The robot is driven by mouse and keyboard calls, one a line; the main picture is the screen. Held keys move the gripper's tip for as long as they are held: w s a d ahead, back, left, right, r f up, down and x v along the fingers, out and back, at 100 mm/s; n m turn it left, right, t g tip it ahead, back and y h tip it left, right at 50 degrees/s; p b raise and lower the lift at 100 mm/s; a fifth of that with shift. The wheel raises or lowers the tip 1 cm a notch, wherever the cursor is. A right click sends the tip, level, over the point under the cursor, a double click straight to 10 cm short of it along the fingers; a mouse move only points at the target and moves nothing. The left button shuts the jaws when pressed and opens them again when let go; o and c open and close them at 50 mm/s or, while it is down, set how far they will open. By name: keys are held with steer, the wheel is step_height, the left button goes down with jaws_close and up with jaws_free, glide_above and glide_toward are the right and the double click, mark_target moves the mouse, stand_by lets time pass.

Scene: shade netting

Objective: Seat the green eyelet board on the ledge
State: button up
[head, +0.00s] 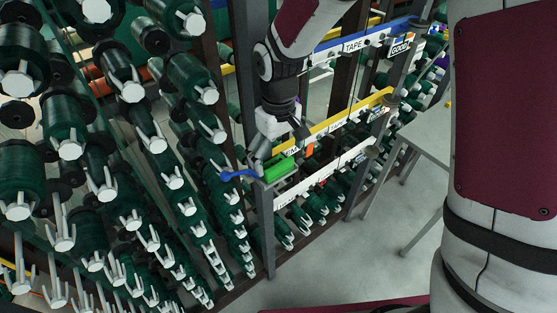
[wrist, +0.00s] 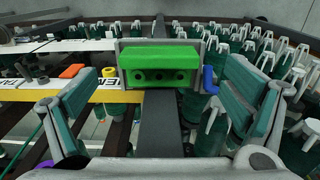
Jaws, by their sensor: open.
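The green eyelet board (head: 279,169) is at the top of a grey upright, at the near end of the shelf rails. In the wrist view the board (wrist: 158,56) shows a row of dark holes on its near face. A grey ledge-like piece (wrist: 125,44) borders it; whether the board rests fully on it I cannot tell. My gripper (head: 262,157) is just above and beside the board in the head view. In the wrist view my gripper (wrist: 165,100) is open and empty, its two fingers wide apart on either side, with the board beyond and between them.
A blue hook (wrist: 208,79) sticks out right beside the board. An orange block (wrist: 71,71) and a small yellow piece (wrist: 110,72) lie on the rail to the left. Racks of dark green spools (head: 75,125) crowd the left. Open floor (head: 330,255) lies at the lower right.

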mark_target(279, 164)
step_height(279, 164, up, 9)
stand_by(0.3)
steer(key=shift+r, duration=0.1)
steer(key=s+d+r+m+t+b, duration=0.25)
steer(key=s+d+r, duration=0.35)
steer(key=d+r, duration=0.35)
steer(key=s+d+m+t, duration=0.3)
steer(key=s+d, duration=0.3)
steer(key=s, duration=0.3)
steer(key=shift+s+d+r+m+b, duration=0.3)
steer(key=shift+s+r+m+b, duration=0.1)
steer(key=shift+m, duration=0.25)
stand_by(0.4)
